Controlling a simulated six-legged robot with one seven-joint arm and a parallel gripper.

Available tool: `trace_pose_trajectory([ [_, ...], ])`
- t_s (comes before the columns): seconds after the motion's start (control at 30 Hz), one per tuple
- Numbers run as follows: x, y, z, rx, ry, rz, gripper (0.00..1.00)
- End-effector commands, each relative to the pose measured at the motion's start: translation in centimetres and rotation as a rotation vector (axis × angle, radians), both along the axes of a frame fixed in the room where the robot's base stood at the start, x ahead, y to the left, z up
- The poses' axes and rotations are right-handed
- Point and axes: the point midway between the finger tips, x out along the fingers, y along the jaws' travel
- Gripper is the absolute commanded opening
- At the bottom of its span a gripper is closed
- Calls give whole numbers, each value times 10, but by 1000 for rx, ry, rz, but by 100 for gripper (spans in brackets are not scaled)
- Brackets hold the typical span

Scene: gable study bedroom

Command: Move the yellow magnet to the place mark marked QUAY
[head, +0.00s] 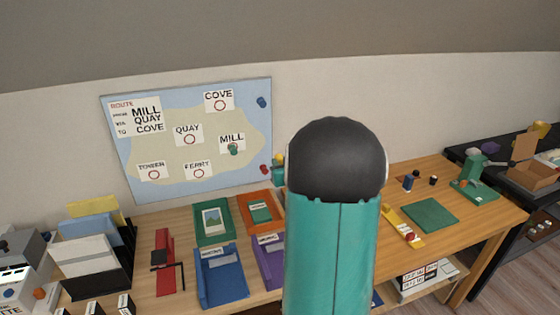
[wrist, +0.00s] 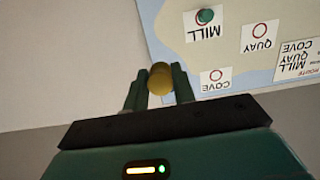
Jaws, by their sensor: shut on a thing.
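The yellow magnet (wrist: 160,78) is held between the two fingers of my gripper (wrist: 158,88) in the wrist view. The QUAY mark (head: 189,139) is a red ring on a white label near the middle of the map board (head: 150,187). Its ring is empty. It also shows in the wrist view (wrist: 260,31).
A green magnet (head: 233,149) sits on the MILL mark. A blue magnet (head: 262,102) and a red magnet (head: 265,169) are at the board's right edge. COVE (head: 219,105) is empty. Coloured trays, including a blue one (head: 222,280), crowd the desk below.

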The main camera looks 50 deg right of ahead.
Motion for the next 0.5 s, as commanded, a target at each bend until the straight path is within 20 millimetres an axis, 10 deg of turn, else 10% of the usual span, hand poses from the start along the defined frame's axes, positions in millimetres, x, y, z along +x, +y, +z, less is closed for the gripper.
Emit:
trace_pose_trajectory([
  [0.5,-11,6,0,0,0,0,13],
])
